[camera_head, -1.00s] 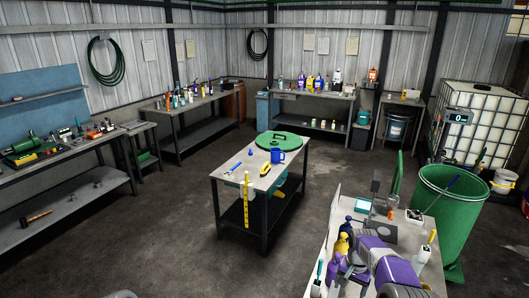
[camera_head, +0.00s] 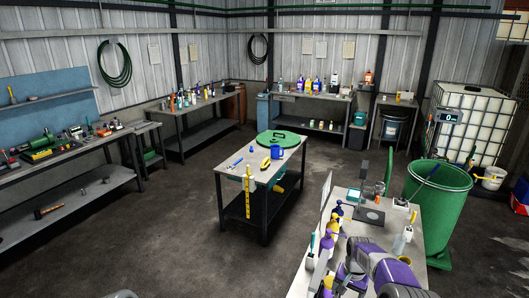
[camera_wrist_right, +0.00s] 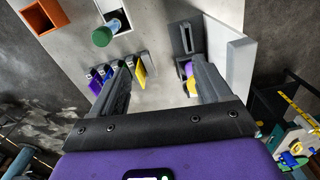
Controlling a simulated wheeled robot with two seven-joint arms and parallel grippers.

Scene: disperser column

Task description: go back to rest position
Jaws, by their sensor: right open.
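My right arm, purple and grey, reaches in from the lower right of the head view over the near workbench (camera_head: 427,226). My right gripper shows in the right wrist view (camera_wrist_right: 160,80) with its two dark fingers apart. Nothing is held between them; the grey bench top lies below. In the head view the right fingertips are hard to make out against the bottles. My left gripper is not in view.
Several bottles (camera_head: 327,246) stand at the bench's left side, close to my right arm. A green barrel (camera_head: 447,205) stands right of the bench. A central table (camera_head: 257,176) carries a blue mug and a green lid. Open floor (camera_head: 170,240) lies to the left.

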